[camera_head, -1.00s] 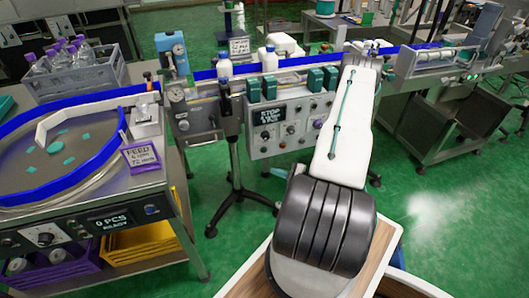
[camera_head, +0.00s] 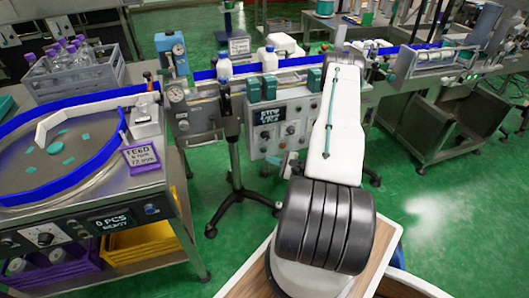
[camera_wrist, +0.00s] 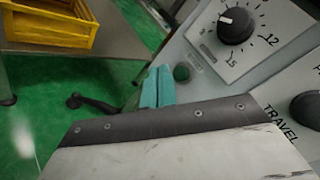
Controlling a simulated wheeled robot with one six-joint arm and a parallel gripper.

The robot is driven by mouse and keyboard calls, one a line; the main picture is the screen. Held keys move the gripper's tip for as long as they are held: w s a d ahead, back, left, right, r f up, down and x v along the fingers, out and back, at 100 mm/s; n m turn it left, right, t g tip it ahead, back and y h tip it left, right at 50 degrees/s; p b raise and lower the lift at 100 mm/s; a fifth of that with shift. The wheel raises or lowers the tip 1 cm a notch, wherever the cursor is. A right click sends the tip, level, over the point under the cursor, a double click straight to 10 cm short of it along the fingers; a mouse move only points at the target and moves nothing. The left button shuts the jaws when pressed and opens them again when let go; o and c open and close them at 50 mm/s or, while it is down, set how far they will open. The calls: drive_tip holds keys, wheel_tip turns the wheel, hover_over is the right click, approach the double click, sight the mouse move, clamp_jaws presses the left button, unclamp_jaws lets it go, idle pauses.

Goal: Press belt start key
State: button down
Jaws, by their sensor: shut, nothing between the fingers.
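The control panel (camera_head: 284,120) hangs below the belt in the head view, with a small display and several knobs. In the wrist view, its grey face shows a black dial knob (camera_wrist: 236,25), a second dark knob (camera_wrist: 306,108) beside the word TRAVEL, and a small round green button (camera_wrist: 181,73). No label for that button is readable, so I cannot tell if it is the belt start key. My gripper (camera_wrist: 157,87) has teal fingers, shut and empty, just left of the green button. Whether they touch the panel is unclear.
A yellow bin (camera_wrist: 48,25) stands beyond at upper left in the wrist view. The feed table (camera_head: 75,200) with its round bowl is on the left. White bottles (camera_head: 224,68) stand on the belt. Green floor is open below the panel.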

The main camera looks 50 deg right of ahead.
sight(264, 150)
drive_tip(key=shift+w+d, duration=0.4)
drive_tip(key=shift+w, duration=0.25)
drive_tip(key=shift+w, duration=0.1)
idle(1.6)
drive_tip(key=shift+w+d, duration=0.2)
drive_tip(key=shift+w, duration=0.05)
